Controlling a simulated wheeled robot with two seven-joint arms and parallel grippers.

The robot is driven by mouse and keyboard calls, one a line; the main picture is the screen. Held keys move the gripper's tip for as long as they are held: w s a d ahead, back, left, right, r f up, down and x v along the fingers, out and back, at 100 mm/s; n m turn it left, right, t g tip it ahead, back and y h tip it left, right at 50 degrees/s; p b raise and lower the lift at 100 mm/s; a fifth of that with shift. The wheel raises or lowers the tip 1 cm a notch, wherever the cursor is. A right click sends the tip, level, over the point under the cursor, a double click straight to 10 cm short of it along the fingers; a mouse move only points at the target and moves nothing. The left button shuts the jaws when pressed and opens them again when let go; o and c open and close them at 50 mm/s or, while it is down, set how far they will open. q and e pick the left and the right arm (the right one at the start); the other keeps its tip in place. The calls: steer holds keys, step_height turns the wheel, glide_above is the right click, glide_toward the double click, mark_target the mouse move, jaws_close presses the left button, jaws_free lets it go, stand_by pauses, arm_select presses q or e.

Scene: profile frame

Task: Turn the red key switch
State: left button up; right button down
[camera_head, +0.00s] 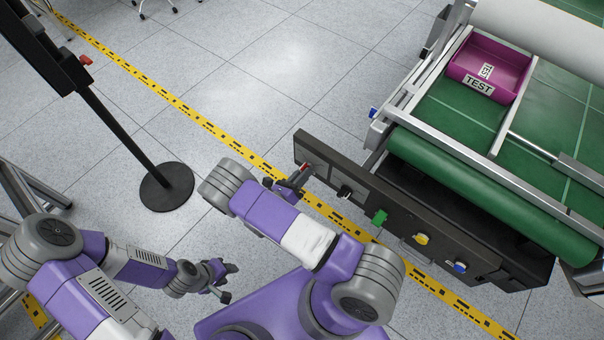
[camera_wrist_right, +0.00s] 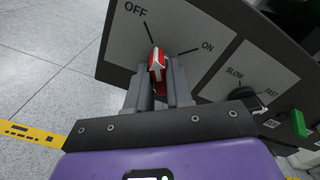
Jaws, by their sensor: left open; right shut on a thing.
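The red key switch (camera_wrist_right: 157,68) is on the front of a dark control panel, on a plate marked OFF and ON. In the right wrist view its red key stands between the two fingers of my right gripper (camera_wrist_right: 160,85), which is shut on it. The key points near the OFF line, up and slightly left. In the head view the red key (camera_head: 305,167) shows small at the panel's left end, with my right gripper (camera_head: 297,178) at it. My left gripper (camera_head: 226,281) is open and empty over the floor at the lower left.
The panel (camera_head: 350,178) also carries a black SLOW-FAST knob (camera_head: 344,191), a green button (camera_head: 380,216), a yellow button (camera_head: 421,239) and a blue button (camera_head: 460,266). Behind it is a green conveyor (camera_head: 470,180) with a magenta bin (camera_head: 490,66). A black post base (camera_head: 167,187) stands left on open floor.

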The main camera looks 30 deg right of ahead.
steer(key=shift+a+m+p, duration=0.1)
steer(key=shift+m+p, duration=0.35)
steer(key=shift+m, duration=7.45)
steer(key=shift+w+f, duration=0.1)
steer(key=c, duration=1.1)
jaws_free()
steer(key=shift+a, duration=0.1)
steer(key=p+v, duration=0.1)
steer(key=v, duration=0.6)
steer(key=shift+a+p, duration=0.15)
steer(key=shift+p, duration=0.15)
